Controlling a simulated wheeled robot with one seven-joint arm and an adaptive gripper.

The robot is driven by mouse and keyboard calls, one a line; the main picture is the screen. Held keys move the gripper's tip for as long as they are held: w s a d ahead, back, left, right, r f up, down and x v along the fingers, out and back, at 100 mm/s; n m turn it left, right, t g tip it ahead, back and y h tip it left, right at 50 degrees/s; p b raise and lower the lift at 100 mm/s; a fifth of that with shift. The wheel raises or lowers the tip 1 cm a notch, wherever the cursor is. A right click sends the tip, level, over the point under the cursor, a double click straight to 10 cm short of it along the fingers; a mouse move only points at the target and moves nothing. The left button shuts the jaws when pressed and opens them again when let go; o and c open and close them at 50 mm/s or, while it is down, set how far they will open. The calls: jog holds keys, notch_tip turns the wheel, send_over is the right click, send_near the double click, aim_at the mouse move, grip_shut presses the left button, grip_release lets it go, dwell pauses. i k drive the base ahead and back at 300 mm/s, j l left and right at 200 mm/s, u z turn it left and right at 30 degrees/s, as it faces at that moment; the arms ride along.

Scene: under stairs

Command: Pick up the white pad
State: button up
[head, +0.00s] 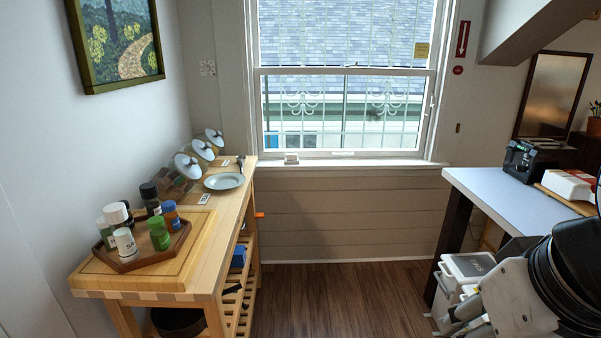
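No white object is clearly recognisable as a pad. A flat white object with a red edge (567,184) lies at the back right of the white-topped desk (500,196), partly cut off by my arm. A small white block (291,158) sits on the windowsill, and a small white card (204,199) lies on the wooden cart beside a plate. I cannot tell which of these is the pad. White and black parts of my arm fill the lower right corner. My gripper is not visible.
The wooden cart (230,210) at left bears a tray (136,260) with several bottles, a pale plate (224,181) and tilted lidded jars. A black machine (520,160) stands on the desk. Bare wooden floor (340,300) lies between cart and desk; white bins (466,268) stand below the desk.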

aim_at(291, 159)
jog(key=i, duration=2.75)
jog(key=i+l+u, duration=0.1)
jog(key=i, duration=1.25)
